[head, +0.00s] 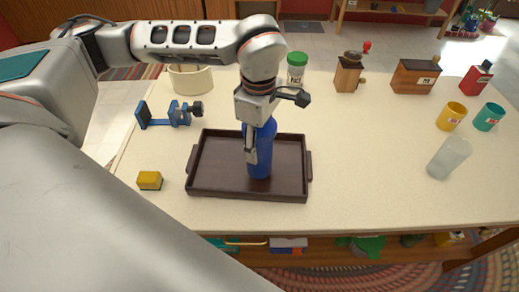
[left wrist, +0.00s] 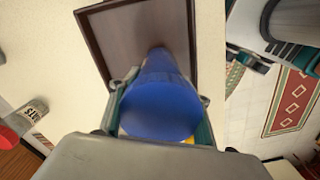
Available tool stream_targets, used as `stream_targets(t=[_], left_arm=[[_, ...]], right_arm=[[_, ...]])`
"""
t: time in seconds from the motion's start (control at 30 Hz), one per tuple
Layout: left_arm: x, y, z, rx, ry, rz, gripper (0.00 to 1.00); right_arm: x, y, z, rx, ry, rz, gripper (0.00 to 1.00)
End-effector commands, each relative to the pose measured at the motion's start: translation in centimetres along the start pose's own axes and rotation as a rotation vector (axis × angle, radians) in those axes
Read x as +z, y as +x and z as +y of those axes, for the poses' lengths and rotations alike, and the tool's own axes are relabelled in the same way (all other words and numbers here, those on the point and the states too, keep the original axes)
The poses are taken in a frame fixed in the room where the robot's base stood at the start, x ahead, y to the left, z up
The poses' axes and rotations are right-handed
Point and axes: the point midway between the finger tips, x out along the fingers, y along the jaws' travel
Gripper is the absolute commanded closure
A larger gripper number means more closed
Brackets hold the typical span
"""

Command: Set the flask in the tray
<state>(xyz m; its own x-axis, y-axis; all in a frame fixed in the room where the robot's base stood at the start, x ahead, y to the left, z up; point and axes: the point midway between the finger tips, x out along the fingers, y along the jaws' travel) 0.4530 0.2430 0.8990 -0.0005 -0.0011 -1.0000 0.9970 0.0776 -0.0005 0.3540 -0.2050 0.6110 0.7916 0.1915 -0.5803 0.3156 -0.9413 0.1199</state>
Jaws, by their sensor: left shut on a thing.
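The flask (head: 261,166) is a blue bottle, upright over the middle of the dark brown tray (head: 215,186) in the head view. My left gripper (head: 257,150) is shut around the flask from above and hides part of it. I cannot tell for sure whether the flask's base touches the tray floor. In the left wrist view the flask (left wrist: 160,105) fills the space between the fingers (left wrist: 160,112), with the tray (left wrist: 92,40) beyond it. My right gripper is not in view.
A yellow block (head: 149,180) and a blue clamp-like tool (head: 170,114) lie left of the tray. A green-lidded jar (head: 297,70), a wooden grinder (head: 348,76) and a wooden box (head: 414,76) stand behind. Cups and a clear tumbler (head: 448,158) are at right.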

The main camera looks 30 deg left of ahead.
Motion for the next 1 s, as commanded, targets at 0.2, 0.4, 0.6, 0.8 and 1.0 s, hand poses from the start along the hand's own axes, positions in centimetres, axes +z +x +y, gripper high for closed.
stream_targets(t=[0.2,0.4,0.6,0.8,1.0], left_arm=[[0.0,2.5,0.0,0.0,-0.001,-0.001,0.89],[0.0,2.4,0.1,0.002,0.0,-0.001,0.89],[0.0,2.7,0.0,0.001,0.0,0.0,0.35],[0.0,2.7,0.0,0.0,0.0,0.0,0.35],[0.0,2.2,0.1,0.002,0.0,0.0,0.35]], right_arm=[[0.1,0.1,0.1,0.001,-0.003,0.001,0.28],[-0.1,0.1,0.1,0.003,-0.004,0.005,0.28],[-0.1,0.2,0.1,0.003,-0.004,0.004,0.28],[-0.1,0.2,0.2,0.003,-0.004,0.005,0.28],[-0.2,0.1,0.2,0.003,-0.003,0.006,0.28]])
